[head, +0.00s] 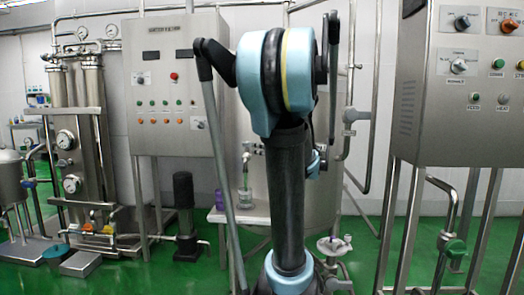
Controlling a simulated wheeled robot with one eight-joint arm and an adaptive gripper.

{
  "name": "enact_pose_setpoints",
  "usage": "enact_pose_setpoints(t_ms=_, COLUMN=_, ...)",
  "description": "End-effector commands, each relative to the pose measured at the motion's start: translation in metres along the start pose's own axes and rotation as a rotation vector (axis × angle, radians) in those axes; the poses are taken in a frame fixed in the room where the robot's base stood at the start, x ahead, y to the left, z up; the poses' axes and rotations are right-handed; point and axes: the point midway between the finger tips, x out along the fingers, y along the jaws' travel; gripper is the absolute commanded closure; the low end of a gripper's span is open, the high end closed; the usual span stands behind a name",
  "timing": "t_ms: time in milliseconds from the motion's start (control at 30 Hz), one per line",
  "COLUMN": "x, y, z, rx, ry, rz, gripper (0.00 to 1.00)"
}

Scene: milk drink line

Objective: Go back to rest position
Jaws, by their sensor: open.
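My arm stands upright in the middle of the head view, with a dark lower link and a large light blue joint at the top. My gripper cannot be made out; no fingertips show in this view. The arm covers part of the large steel tank (331,190) behind it. No object is seen held.
A grey control cabinet (150,60) stands behind at left, another cabinet (455,115) at right. Steel filter columns (95,130) and a dark pump (185,215) stand at left. Green floor (195,278) shows between the machines.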

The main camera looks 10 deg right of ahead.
Motion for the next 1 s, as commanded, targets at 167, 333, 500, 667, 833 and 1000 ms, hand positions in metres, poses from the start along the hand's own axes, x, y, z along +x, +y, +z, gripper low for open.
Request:
enact_pose_setpoints(t_ms=167, x=0.0, y=0.0, z=0.001, rx=0.003, ry=-0.002, rz=-0.002, gripper=0.43)
enact_pose_setpoints(t_ms=333, x=-0.001, y=-0.004, z=0.013, rx=0.105, ry=-0.055, rz=-0.073, gripper=0.43)
enact_pose_setpoints(t_ms=500, x=-0.013, y=-0.021, z=0.033, rx=0.388, ry=-0.189, rz=-0.247, gripper=0.43)
enact_pose_setpoints(t_ms=667, x=-0.037, y=-0.039, z=0.033, rx=0.716, ry=-0.324, rz=-0.415, gripper=0.43)
enact_pose_setpoints(t_ms=833, x=-0.07, y=-0.051, z=0.008, rx=1.083, ry=-0.451, rz=-0.584, gripper=0.43)
enact_pose_setpoints(t_ms=1000, x=-0.105, y=-0.048, z=-0.04, rx=1.455, ry=-0.557, rz=-0.762, gripper=0.43)
